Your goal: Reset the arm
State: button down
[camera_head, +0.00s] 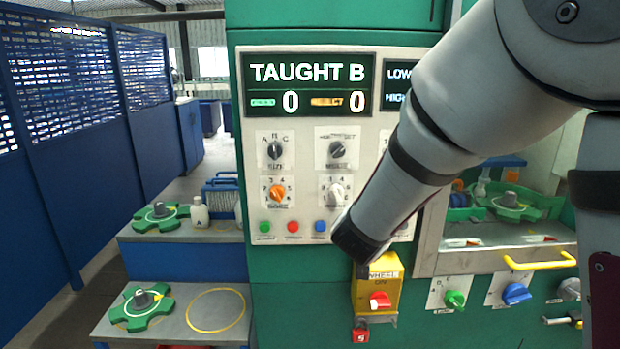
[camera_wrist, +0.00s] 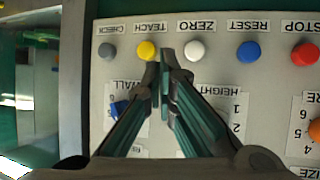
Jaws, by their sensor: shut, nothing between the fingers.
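My gripper (camera_wrist: 166,58) is shut and empty in the wrist view. Its fingertips appear in front of the panel between the yellow TEACH button (camera_wrist: 147,50) and the white ZERO button (camera_wrist: 194,50); I cannot tell whether they touch it. In the head view my arm (camera_head: 420,150) crosses in front of the control panel (camera_head: 300,150), and the gripper cannot be made out. The display (camera_head: 308,86) reads "TAUGHT B" with two zeros. The arm hides the panel's right part.
The wrist view also shows blue RESET (camera_wrist: 248,51) and red STOP (camera_wrist: 305,54) buttons. A yellow WHEEL switch box (camera_head: 377,290) sticks out below the panel. Left shelves hold green star wheels (camera_head: 160,216) and a white bottle (camera_head: 199,212). A yellow handle (camera_head: 540,262) is at right.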

jog(key=s+a+r+n+y, duration=0.1)
jog(key=s+a+r+y, duration=0.2)
jog(key=s+r+y, duration=0.25)
jog(key=s+d+g+h, duration=0.1)
jog(key=s+d+g, duration=0.2)
jog(key=s, duration=0.9)
jog(key=s+d+r+n+g+h+b, duration=0.1)
jog(key=s+d, duration=0.3)
jog(key=s, duration=0.9)
jog(key=shift+s+d+r+n+g, duration=0.2)
jog(key=shift+d+n+g, duration=0.15)
jog(key=shift+g, duration=0.55)
